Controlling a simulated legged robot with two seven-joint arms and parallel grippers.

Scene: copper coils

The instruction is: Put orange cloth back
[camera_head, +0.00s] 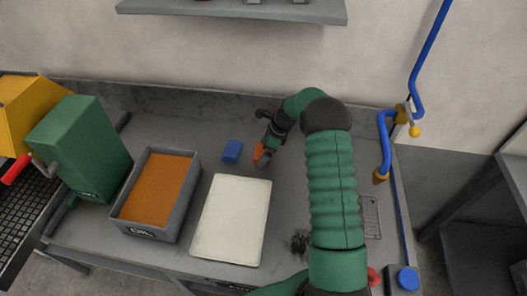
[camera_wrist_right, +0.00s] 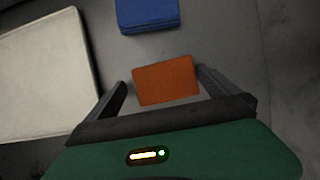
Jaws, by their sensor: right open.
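The orange cloth (camera_wrist_right: 165,81) is a small flat folded rectangle on the grey worktop. In the right wrist view it lies between the two fingers of my right gripper (camera_wrist_right: 160,85), which is open around it. In the head view the orange cloth (camera_head: 261,153) shows partly, at the tip of my right gripper (camera_head: 264,155). A folded blue cloth (camera_head: 232,151) lies just left of it; it also shows at the top of the right wrist view (camera_wrist_right: 147,14). My left gripper is not in view.
A white board (camera_head: 232,219) lies left of my right arm. A grey bin (camera_head: 189,186) with orange-brown contents stands further left, beside a green machine (camera_head: 85,145). Blue pipes (camera_head: 428,45) rise at the right. A shelf (camera_head: 230,12) hangs on the wall above.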

